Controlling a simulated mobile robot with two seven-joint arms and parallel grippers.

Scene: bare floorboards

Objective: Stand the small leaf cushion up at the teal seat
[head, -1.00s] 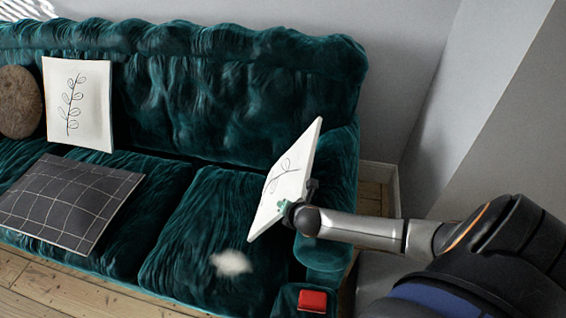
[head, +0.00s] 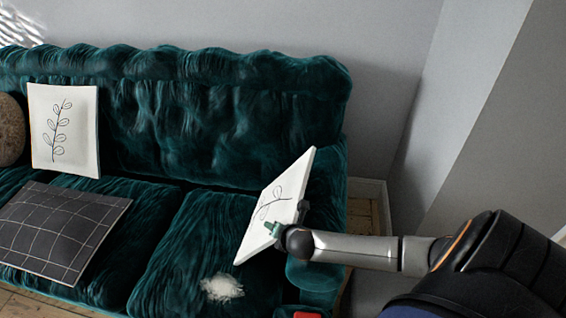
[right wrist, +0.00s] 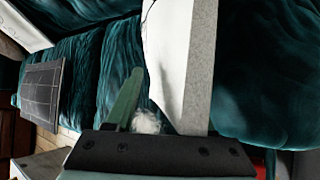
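A white leaf cushion (head: 275,197) with a dark twig drawing is tilted on edge over the right end of the teal sofa seat (head: 185,250). My right gripper (head: 278,228) is shut on its lower right edge. In the right wrist view, the cushion (right wrist: 190,60) rises between the green finger (right wrist: 124,100) and the right side; the other finger is hidden. Whether the cushion's lower edge touches the seat I cannot tell. A second white leaf cushion (head: 64,130) leans upright against the backrest at the left. My left gripper is out of view.
A dark grid-patterned cushion (head: 62,230) lies on the seat at the left. A brown round cushion (head: 10,130) is at the left edge. A fluffy white patch (head: 222,288) lies on the front seat. The sofa armrest (head: 325,185) is close behind the held cushion.

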